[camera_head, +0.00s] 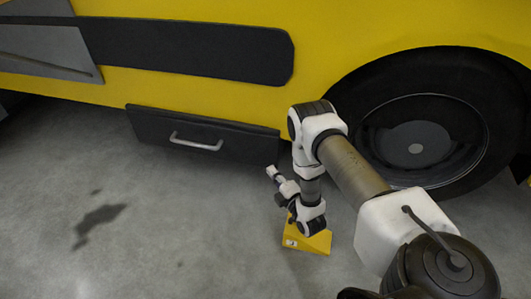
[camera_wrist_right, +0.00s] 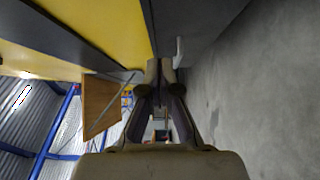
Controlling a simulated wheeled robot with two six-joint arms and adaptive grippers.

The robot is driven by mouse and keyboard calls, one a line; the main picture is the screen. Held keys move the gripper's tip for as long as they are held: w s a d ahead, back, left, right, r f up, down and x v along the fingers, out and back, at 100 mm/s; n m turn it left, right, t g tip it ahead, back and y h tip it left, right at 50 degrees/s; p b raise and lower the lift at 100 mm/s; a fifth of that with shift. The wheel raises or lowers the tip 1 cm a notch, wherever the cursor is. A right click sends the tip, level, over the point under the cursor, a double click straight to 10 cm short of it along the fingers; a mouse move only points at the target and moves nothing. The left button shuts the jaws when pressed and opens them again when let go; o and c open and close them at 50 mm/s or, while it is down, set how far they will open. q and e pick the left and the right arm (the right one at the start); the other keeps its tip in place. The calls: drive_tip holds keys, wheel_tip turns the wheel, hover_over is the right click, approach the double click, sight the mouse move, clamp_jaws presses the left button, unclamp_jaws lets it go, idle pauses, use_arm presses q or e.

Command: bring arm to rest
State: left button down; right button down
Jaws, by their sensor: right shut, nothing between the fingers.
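My right arm (camera_head: 355,172) reaches in from the lower right of the head view, bent at the elbow, with its forearm hanging down. My right gripper (camera_head: 271,171) is at its far end, pointing up and left towards the truck's side, above the floor. In the right wrist view its two fingers (camera_wrist_right: 159,75) meet at the tips, shut and empty. My left gripper is in neither view.
A yellow truck (camera_head: 190,95) spans the back, with a large black wheel (camera_head: 415,148) at the right. A dark drawer (camera_head: 240,139) with a pale handle (camera_head: 196,142) sits low on its side. A yellow wedge (camera_head: 318,243) lies on the floor beside my wrist. The left floor is clear.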

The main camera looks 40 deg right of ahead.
drive_tip(key=shift+s+f, duration=0.1)
drive_tip(key=shift+s, duration=0.4)
drive_tip(key=shift+w, duration=0.1)
